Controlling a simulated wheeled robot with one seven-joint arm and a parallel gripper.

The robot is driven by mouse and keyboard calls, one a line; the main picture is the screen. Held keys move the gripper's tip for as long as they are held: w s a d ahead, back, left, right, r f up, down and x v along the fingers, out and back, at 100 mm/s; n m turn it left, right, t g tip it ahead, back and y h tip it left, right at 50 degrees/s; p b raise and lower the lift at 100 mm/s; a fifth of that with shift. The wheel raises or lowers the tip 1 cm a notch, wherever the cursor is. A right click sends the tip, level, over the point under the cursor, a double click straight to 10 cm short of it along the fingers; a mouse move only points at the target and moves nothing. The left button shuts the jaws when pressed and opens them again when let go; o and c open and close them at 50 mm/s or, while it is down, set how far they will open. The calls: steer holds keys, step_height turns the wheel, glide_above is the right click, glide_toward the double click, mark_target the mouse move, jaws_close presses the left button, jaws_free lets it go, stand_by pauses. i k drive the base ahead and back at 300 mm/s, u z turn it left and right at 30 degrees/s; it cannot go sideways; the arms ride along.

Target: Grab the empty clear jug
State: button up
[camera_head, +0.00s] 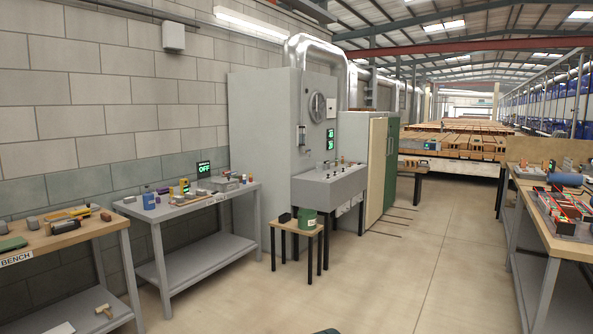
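I cannot make out a clear jug for certain in this view. The grey metal bench (200,264) by the left wall carries several small items, among them a blue and white bottle (149,201) and a low grey tray (226,186); a clear vessel there would be too small to tell. A dark green can-like container (307,219) stands on a small wooden stool (285,227). My gripper is not in view; only a small dark shape shows at the bottom edge, and I cannot tell what it is.
A wooden workbench (22,258) with tools stands at the near left. A grey sink unit (332,188) adjoins a tall grey cabinet (263,150). Another loaded bench (545,240) stands at the right. The concrete floor (400,275) between the benches is clear.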

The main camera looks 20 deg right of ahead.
mark_target(320, 166)
steer(key=z, duration=0.15)
steer(key=i, duration=0.5)
steer(key=z, duration=0.7)
steer(key=i, duration=1.7)
steer(key=z, duration=0.85)
steer(key=i, duration=3.1)
steer(key=u, duration=0.2)
steer(key=i, duration=1.55)
steer(key=u, duration=1)
steer(key=i, duration=1.75)
steer(key=u, duration=0.85)
steer(key=i, duration=0.35)
steer(key=u, duration=0.1)
